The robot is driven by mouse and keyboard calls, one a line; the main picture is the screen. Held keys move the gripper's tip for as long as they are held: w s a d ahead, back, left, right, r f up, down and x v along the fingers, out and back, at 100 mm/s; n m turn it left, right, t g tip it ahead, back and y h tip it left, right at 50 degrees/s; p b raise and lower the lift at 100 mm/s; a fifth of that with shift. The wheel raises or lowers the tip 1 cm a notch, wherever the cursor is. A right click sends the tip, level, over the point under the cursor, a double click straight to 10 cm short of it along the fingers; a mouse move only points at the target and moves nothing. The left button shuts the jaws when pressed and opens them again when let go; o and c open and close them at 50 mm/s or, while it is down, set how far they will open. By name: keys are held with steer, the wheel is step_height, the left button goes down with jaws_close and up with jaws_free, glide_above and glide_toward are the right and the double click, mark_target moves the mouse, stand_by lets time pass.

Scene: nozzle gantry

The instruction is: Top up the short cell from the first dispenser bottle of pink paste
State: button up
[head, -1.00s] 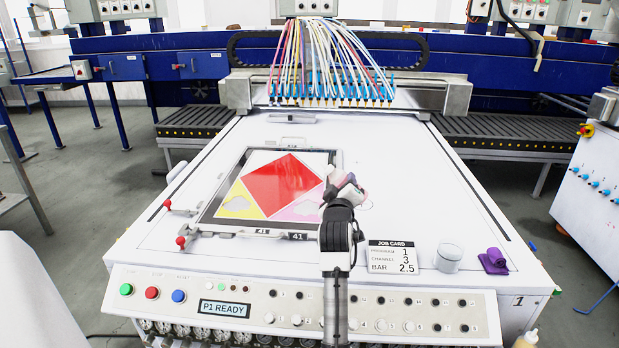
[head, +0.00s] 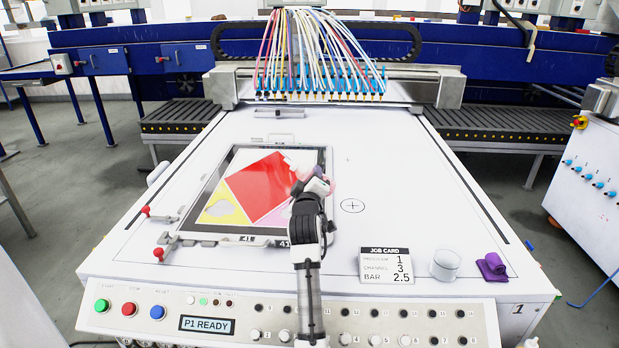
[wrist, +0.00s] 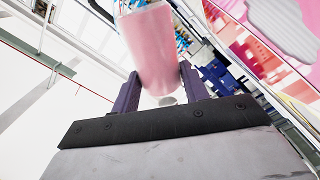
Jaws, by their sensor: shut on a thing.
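My gripper (head: 318,184) is shut on a pink bottle (wrist: 152,48), which fills the space between the two dark fingers in the wrist view. In the head view the gripper is over the right edge of the framed panel (head: 208,228), and the bottle is mostly hidden there. The panel has a large red diamond (head: 258,185), a yellow cell (head: 225,212) with a pale patch, and a pink cell (head: 279,217) partly behind my arm. A pink area with a pale patch (wrist: 285,25) shows at the wrist view's upper right. I cannot tell whether the bottle's tip touches anything.
A job card (head: 386,266), a clear cup (head: 445,264) and a purple cloth (head: 492,267) lie at the front right. A cross mark (head: 352,205) is right of the panel. The nozzle gantry (head: 320,85) spans the back.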

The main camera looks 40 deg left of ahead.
steer(key=shift+w+d+n+p, duration=0.3)
steer(key=shift+d+n, duration=0.4)
steer(key=shift+n, duration=0.2)
steer(key=d+n, duration=0.1)
steer(key=n, duration=0.1)
steer(key=w+d+f+n, duration=0.1)
steer(key=shift+n+p, duration=0.35)
steer(key=shift+n, duration=0.05)
steer(key=shift+w+n, duration=0.1)
steer(key=shift+n, duration=0.6)
steer(key=n, duration=0.2)
steer(key=n+p, duration=0.1)
steer(key=n, duration=0.1)
steer(key=shift+a+r, duration=0.1)
steer(key=shift+a, duration=0.1)
steer(key=shift+s+a+r+n+p, duration=0.15)
steer(key=shift+s+r+n+p, duration=0.1)
steer(key=shift+n+p, duration=0.45)
steer(key=a+n+p, duration=0.1)
steer(key=n, duration=0.1)
steer(key=s+a+n+p, duration=0.1)
steer(key=n, duration=0.1)
steer(key=shift+n, duration=0.4)
steer(key=shift+s+a+f+n, duration=0.1)
steer(key=shift+s+f+n, duration=0.05)
steer(key=shift+n, duration=0.15)
steer(key=shift+p, duration=0.5)
steer(key=shift+s, duration=0.1)
